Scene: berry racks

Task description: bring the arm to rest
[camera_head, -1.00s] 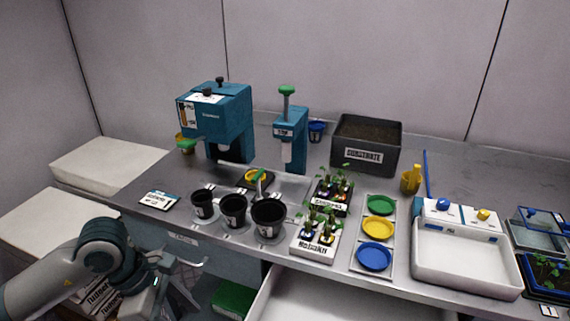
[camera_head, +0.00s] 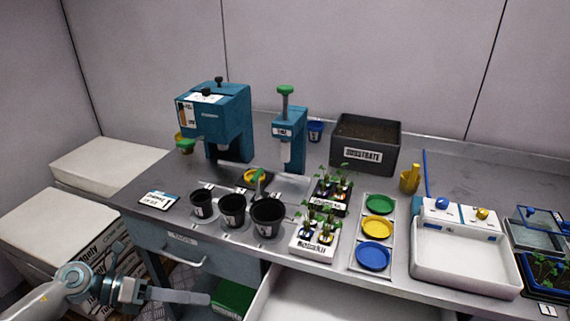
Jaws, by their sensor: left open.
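My left arm comes in at the lower left corner, low in front of the bench. My left gripper (camera_head: 182,296) points right, in front of the cabinet and below the worktop edge. It is open, with nothing seen between its fingers, and it looks clear of the things on the bench. The fingers show nearly edge-on, so their gap is hard to see. My right gripper is not in view.
An open drawer (camera_head: 300,296) juts out right of the gripper, with a green box (camera_head: 231,297) low beside it. The metal bench (camera_head: 160,187) holds black pots (camera_head: 233,209), seedling racks (camera_head: 312,245), coloured dishes (camera_head: 376,229) and a white sink (camera_head: 462,256).

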